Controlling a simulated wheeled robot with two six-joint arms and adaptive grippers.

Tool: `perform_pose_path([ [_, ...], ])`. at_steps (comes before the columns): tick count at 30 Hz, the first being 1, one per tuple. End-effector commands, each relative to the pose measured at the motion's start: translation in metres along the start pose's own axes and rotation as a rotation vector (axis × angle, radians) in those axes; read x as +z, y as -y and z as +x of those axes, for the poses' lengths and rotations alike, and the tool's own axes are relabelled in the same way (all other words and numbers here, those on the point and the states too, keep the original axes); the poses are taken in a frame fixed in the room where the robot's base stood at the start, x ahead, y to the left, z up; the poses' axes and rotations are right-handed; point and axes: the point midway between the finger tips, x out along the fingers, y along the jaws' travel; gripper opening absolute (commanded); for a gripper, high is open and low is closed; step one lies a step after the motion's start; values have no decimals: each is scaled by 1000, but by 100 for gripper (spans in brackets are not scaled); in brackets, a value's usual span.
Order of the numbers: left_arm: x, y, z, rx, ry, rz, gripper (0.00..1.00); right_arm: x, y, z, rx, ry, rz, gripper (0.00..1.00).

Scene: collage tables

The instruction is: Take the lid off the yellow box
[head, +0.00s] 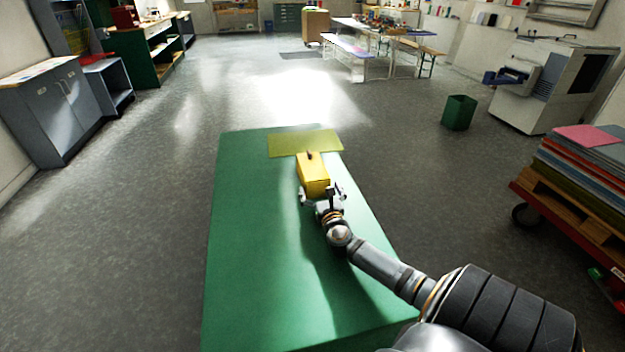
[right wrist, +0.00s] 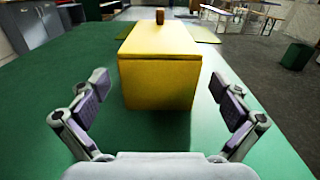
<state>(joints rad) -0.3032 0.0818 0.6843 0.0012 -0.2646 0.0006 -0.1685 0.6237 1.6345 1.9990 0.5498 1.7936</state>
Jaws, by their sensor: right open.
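The yellow box (head: 313,178) stands on the green table (head: 250,240), near its far end. In the right wrist view the yellow box (right wrist: 160,84) is straight ahead, its lid (right wrist: 160,38) on top with a thin seam below the lid's edge. A small brown knob (right wrist: 160,16) rises from the lid; the knob also shows in the head view (head: 309,155). My right gripper (head: 322,194) is at the near side of the box. In the right wrist view its fingers (right wrist: 161,100) are spread wide with nothing between them. My left gripper is not in view.
A flat yellow-green mat (head: 305,142) lies at the table's far end, beyond the box. The near and left parts of the table are clear. A cart with stacked sheets (head: 590,150) stands at the right. A green bin (head: 459,112) is on the floor.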

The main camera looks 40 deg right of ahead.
Motion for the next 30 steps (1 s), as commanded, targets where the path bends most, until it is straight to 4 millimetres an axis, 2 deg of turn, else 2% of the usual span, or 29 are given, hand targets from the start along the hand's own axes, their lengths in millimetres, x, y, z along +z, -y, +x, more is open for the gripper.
perform_pose_path([
  [3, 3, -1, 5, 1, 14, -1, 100, -1, 0, 23, -3, 3, 2, 100],
  [7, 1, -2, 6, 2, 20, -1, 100, 0, 0, 44, -1, 3, 1, 100],
  [10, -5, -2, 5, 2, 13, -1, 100, 0, 0, 52, -1, 2, 0, 100],
  [17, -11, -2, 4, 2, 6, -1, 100, 1, 0, 52, 1, 1, 0, 99],
  [30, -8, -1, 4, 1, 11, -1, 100, 1, 0, 52, 1, 2, 0, 41],
])
